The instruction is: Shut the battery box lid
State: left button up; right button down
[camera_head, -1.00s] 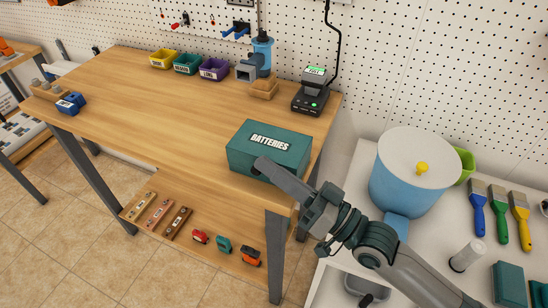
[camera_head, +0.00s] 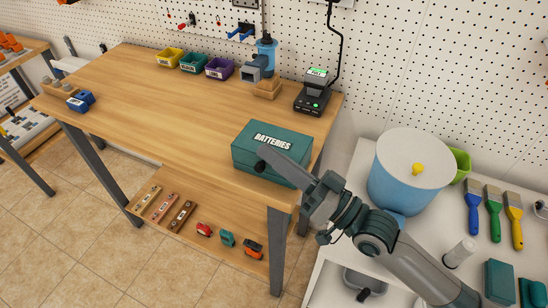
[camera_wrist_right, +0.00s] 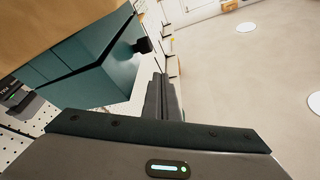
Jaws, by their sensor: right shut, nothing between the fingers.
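The teal battery box (camera_head: 245,160), marked BATTERIES on its lid (camera_head: 262,131), sits at the right end of the wooden bench. The lid lies down over the box; I cannot tell whether it is fully seated. A black knob (camera_head: 260,167) shows on the front. My right gripper (camera_head: 265,151) is shut and empty, its tip at the front of the box and just above the knob. Contact is unclear. The right wrist view shows the box's side (camera_wrist_right: 100,72), a thin dark seam and the knob (camera_wrist_right: 143,45), with my fingers (camera_wrist_right: 163,84) beside them. My left gripper is out of view.
A black charger (camera_head: 312,97) stands behind the box, with small bins (camera_head: 219,70) farther left. The bench middle (camera_head: 170,115) is clear. To the right, a blue bucket (camera_head: 400,190) and brushes (camera_head: 493,205) are on a white surface.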

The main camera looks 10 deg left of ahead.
pick_arm(q)
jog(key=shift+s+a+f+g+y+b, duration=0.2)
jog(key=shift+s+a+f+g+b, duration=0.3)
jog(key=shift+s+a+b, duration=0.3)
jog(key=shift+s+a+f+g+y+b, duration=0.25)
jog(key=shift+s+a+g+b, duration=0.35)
jog(key=shift+b, duration=0.3)
pick_arm(e)
jog(key=w+v, duration=0.1)
jog(key=v, duration=0.8)
jog(key=shift+d, duration=0.65)
jog(key=shift+f, duration=0.1)
